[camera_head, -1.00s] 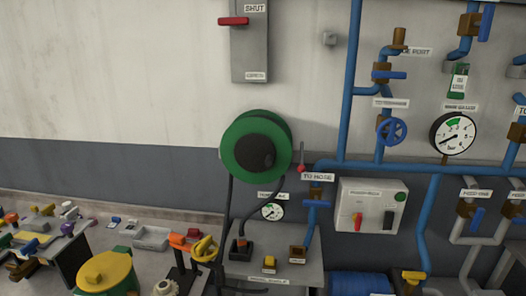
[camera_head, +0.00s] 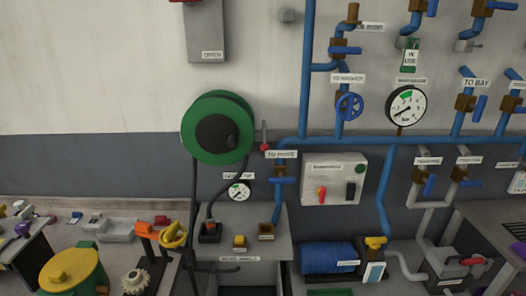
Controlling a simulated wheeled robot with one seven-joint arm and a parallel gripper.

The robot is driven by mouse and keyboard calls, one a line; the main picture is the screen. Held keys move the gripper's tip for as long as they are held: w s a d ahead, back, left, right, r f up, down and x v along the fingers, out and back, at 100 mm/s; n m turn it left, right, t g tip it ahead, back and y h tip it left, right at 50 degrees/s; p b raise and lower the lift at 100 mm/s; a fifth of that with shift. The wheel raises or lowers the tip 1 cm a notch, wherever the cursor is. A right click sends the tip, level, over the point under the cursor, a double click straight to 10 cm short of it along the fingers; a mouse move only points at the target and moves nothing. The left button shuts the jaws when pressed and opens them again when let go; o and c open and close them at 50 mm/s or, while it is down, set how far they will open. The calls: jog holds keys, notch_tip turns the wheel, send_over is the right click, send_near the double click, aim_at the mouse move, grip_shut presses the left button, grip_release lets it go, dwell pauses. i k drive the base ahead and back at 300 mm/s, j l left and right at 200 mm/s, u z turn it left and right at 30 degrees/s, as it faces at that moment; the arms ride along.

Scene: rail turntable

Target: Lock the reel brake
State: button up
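A green hose reel (camera_head: 217,112) with a dark hub is mounted on the wall left of centre. A black hose hangs from it towards the bench below. Just right of the reel is a thin grey upright rod with a red knob (camera_head: 264,147) at its lower end. It may be the reel brake, but no readable label confirms this. My gripper is not in view.
Blue pipes (camera_head: 307,70) with valves and a gauge (camera_head: 406,105) cover the wall to the right. A switch box (camera_head: 334,178) hangs below them. A bench (camera_head: 245,218) with small fittings stands under the reel. A yellow-lidded green drum (camera_head: 72,270) is at lower left.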

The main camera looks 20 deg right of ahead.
aim_at(264, 147)
jog(key=i+j, duration=0.8)
jog(key=j, duration=0.1)
